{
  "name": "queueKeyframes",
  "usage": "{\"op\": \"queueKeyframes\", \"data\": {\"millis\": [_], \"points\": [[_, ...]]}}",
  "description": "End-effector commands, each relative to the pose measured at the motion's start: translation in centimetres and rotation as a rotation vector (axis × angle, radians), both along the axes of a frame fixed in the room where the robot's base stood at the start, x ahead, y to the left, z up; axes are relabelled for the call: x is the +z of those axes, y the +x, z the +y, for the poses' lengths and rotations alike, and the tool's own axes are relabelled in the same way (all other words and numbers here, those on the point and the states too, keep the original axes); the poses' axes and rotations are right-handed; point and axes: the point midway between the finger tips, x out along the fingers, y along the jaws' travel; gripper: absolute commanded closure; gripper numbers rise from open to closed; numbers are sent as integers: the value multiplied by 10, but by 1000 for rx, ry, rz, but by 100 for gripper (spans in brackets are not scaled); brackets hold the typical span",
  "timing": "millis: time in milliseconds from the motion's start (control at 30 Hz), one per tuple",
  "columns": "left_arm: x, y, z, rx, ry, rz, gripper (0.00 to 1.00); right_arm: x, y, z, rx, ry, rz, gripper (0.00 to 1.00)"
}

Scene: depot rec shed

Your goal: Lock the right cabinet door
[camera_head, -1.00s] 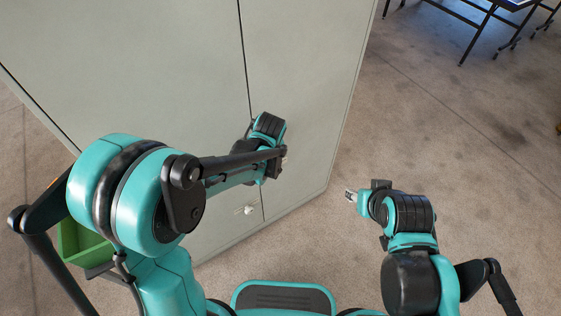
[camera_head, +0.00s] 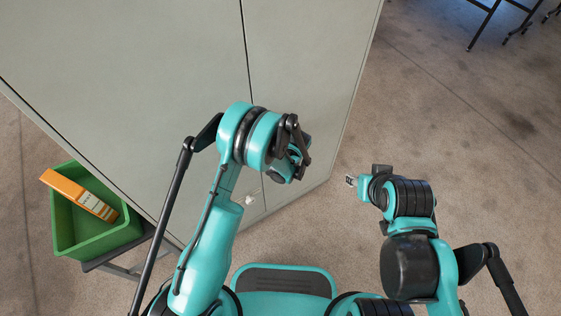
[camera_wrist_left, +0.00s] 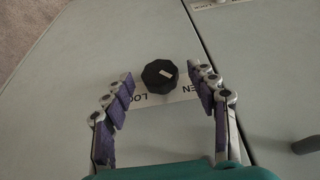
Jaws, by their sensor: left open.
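The right cabinet door (camera_head: 312,60) is pale grey and closed, to the right of the dark seam in the head view. A white label (camera_wrist_left: 150,100) with partly covered lettering, including "LOC" and "EN", lies behind the knob. My left gripper (camera_wrist_left: 167,75) is open, its fingertips on either side of the knob with gaps showing. In the head view my left arm hides the knob and the fingers. My right gripper (camera_head: 350,181) hangs over the floor, away from the cabinet.
The left door (camera_head: 120,70) is closed, with a small pale fitting (camera_head: 250,199) low near the seam. A green bin (camera_head: 95,243) holding an orange box (camera_head: 80,194) stands at the left. The floor (camera_head: 450,130) at the right is clear, with dark table legs (camera_head: 483,25) far off.

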Motion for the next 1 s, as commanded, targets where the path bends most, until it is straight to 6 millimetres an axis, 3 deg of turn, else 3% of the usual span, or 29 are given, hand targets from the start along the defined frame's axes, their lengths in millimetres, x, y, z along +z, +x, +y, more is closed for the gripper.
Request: {"op": "queueKeyframes", "data": {"millis": [100,400,467,633,1000], "points": [[-11,3,3,0,0,0,42,-5,0,0,0,0,0,60],[-12,4,3,-1,0,0,42,-5,0,0,0,0,0,60],[-12,4,3,-1,0,0,55,-5,0,0,0,0,0,60],[-12,4,3,-1,0,0,100,-5,0,0,0,0,0,60],[-12,5,2,-2,41,30,100,-5,0,0,0,0,0,60]]}}
